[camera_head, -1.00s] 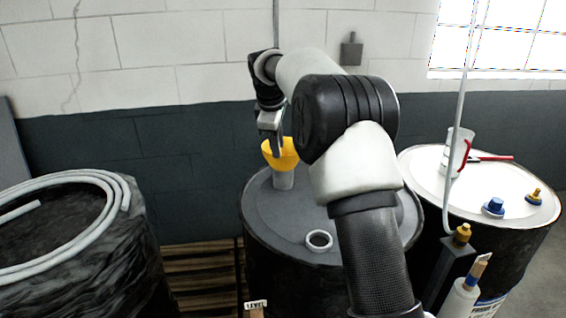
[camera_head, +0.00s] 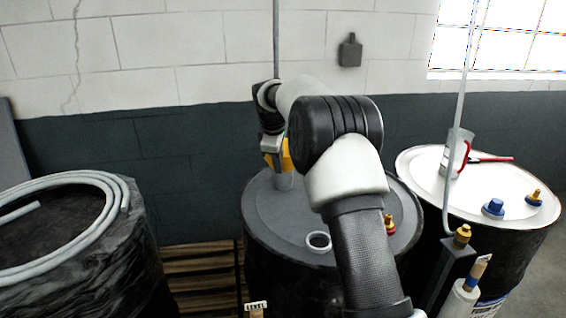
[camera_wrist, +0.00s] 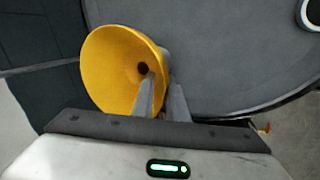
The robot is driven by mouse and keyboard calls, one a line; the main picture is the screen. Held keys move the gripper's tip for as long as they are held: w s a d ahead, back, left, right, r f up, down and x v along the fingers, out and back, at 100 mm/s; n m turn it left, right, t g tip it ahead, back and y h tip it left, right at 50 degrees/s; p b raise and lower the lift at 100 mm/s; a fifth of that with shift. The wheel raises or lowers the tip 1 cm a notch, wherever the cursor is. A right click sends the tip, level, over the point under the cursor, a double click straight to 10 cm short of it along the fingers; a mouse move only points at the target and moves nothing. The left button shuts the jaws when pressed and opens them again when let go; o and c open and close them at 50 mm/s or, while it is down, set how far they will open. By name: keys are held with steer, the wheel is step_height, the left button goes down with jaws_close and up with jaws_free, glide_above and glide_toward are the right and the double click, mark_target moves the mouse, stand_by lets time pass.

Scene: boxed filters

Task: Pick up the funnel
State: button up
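The yellow funnel (camera_head: 287,157) stands on a pale cylindrical piece (camera_head: 283,181) at the back left of the middle drum's top. My gripper (camera_head: 272,155) is low at the funnel and partly covers it in the head view. In the wrist view the funnel (camera_wrist: 108,72) shows its wide mouth and dark hole. One finger of my gripper (camera_wrist: 164,82) reaches over the mouth, and the other is outside the right rim. The fingers look apart, with the funnel's wall between them. Whether either finger touches it is unclear.
The middle drum (camera_head: 258,215) also bears a white ring (camera_head: 318,242) and a small red and yellow fitting (camera_head: 389,225). A hose coil (camera_head: 125,190) lies on the left drum.

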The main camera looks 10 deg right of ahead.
jaws_close()
